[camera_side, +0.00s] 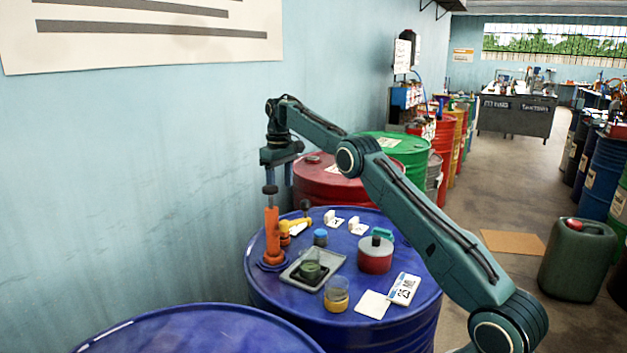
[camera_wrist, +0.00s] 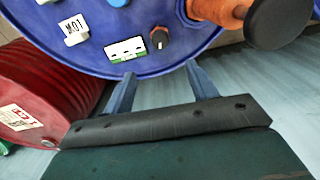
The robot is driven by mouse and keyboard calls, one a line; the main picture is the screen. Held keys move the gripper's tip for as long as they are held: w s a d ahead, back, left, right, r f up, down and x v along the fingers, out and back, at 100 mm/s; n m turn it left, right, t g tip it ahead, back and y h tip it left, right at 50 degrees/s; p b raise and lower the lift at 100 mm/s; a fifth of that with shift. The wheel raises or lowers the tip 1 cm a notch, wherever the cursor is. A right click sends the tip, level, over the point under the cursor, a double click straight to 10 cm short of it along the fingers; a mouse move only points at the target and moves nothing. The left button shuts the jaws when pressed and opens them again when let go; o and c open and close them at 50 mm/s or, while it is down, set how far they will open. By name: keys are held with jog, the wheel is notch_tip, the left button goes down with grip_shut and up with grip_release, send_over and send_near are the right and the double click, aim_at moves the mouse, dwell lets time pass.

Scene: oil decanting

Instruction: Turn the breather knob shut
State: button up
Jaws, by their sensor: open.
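The breather knob (camera_wrist: 160,38) is a small dark knob with an orange mark, on the blue drum top (camera_wrist: 190,50) in the wrist view. A white and green label (camera_wrist: 127,50) is beside it. My gripper (camera_wrist: 160,70) is open and empty, its two blue fingers spread below the knob in the picture and apart from it. In the side view my gripper (camera_side: 279,184) points down by the top of an orange upright pump (camera_side: 272,236), above the drum. A small dark knob (camera_side: 305,205) shows behind the yellow handle there; I cannot tell if it is the breather.
The orange pump with its dark cap (camera_wrist: 280,22) is close on the right in the wrist view. A tray (camera_side: 326,263), red can (camera_side: 375,256), glass jar (camera_side: 336,295) and cards (camera_side: 404,288) crowd the drum top. A red drum (camera_wrist: 45,85) stands beside it.

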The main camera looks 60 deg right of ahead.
jog(key=shift+f, duration=0.1)
jog(key=shift+f, duration=6.8)
jog(key=c, duration=1)
